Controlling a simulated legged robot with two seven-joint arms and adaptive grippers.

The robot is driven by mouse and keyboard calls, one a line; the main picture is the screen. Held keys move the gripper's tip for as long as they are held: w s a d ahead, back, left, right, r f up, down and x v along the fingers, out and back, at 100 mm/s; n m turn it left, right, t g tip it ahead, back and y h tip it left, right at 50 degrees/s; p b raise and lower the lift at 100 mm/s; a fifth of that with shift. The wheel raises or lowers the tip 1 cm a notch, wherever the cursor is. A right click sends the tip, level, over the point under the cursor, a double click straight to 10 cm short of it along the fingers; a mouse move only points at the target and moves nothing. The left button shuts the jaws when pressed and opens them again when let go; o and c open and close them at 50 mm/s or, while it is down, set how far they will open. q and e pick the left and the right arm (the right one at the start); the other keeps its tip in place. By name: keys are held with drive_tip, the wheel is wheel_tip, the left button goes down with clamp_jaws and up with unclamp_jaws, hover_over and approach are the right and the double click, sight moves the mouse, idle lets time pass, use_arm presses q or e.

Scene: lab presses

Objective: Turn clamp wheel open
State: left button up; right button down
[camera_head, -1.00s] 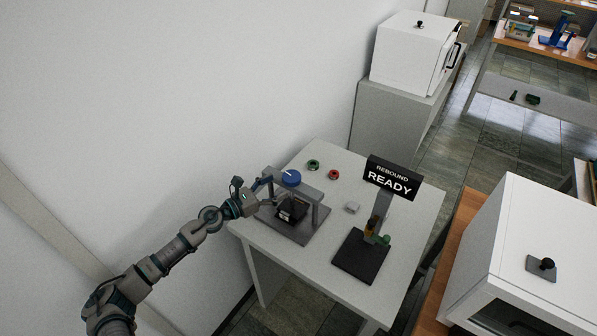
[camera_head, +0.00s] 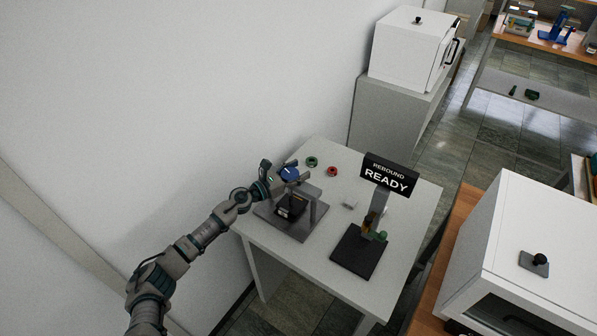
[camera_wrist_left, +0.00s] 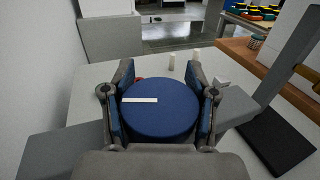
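The blue clamp wheel (camera_head: 290,172), with a white mark on its top, sits on a grey clamp frame (camera_head: 318,212) on the light table. My left gripper (camera_head: 281,172) is at the wheel, with a finger on either side of it. In the left wrist view the wheel (camera_wrist_left: 160,112) lies between the two blue-padded fingers (camera_wrist_left: 160,100), close to both pads; firm contact cannot be made out. The fingers stand wide apart, and the head view shows a small gap on the left. A dark block (camera_head: 292,206) sits inside the frame. My right gripper is not in view.
A rebound tester with a sign reading READY (camera_head: 389,177) stands right of the clamp on a dark base (camera_head: 357,252). A green ring (camera_head: 312,161), a red ring (camera_head: 332,171) and a pale block (camera_head: 350,202) lie on the table (camera_head: 400,225). A wall is close on the left.

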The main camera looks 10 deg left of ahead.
use_arm(q)
drive_tip(key=shift+d+f, duration=0.1)
drive_tip(key=shift+d, duration=0.05)
drive_tip(key=c, duration=0.3)
drive_tip(key=shift+a+f, duration=0.1)
drive_tip(key=shift+a, duration=0.15)
drive_tip(key=shift+s+f, duration=0.1)
drive_tip(key=shift+f, duration=0.15)
idle(0.6)
drive_tip(key=o, duration=1)
drive_tip(key=shift+s+a+r, duration=0.2)
drive_tip(key=shift+r, duration=0.1)
drive_tip(key=shift+a, duration=0.15)
drive_tip(key=v, duration=1.2)
drive_tip(key=shift+f, duration=0.1)
